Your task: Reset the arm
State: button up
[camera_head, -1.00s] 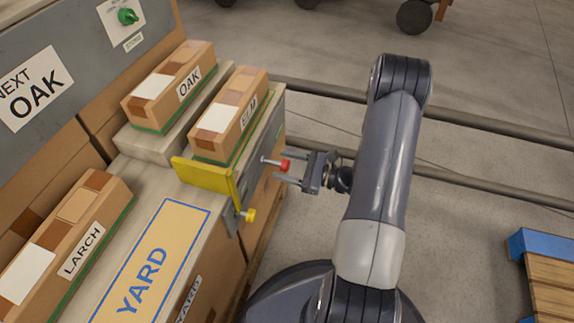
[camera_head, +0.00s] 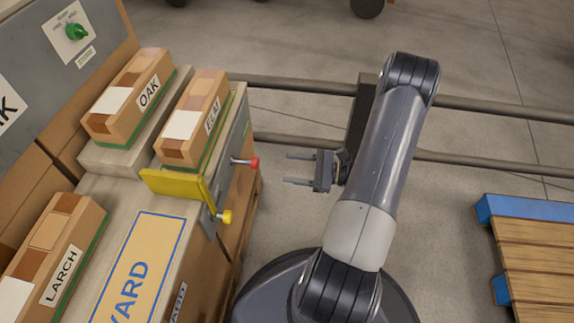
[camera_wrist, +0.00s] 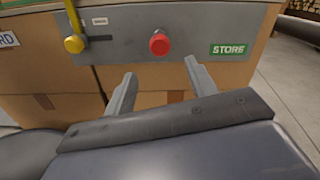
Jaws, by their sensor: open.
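My gripper (camera_head: 300,169) is open and empty, to the right of the bench's side, with a clear gap to the red knob (camera_head: 253,163). Its two fingers point left toward that side. In the wrist view the open fingers (camera_wrist: 157,82) show below the red knob (camera_wrist: 160,44), with nothing between them. My arm rises from its base at the lower middle and bends at the top.
A yellow knob (camera_head: 225,216) and a yellow stop bar (camera_head: 176,185) are on the bench. Boxes labelled OAK (camera_head: 128,98), ELM (camera_head: 194,118) and LARCH (camera_head: 52,254) rest there. A pallet (camera_head: 543,260) stands right. Rails (camera_head: 300,88) run behind; bare floor surrounds my arm.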

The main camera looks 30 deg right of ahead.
aim_at(249, 162)
jog(key=shift+a, duration=0.1)
dwell(0.5)
jog(key=b+x, duration=0.2)
jog(key=x, duration=1.1)
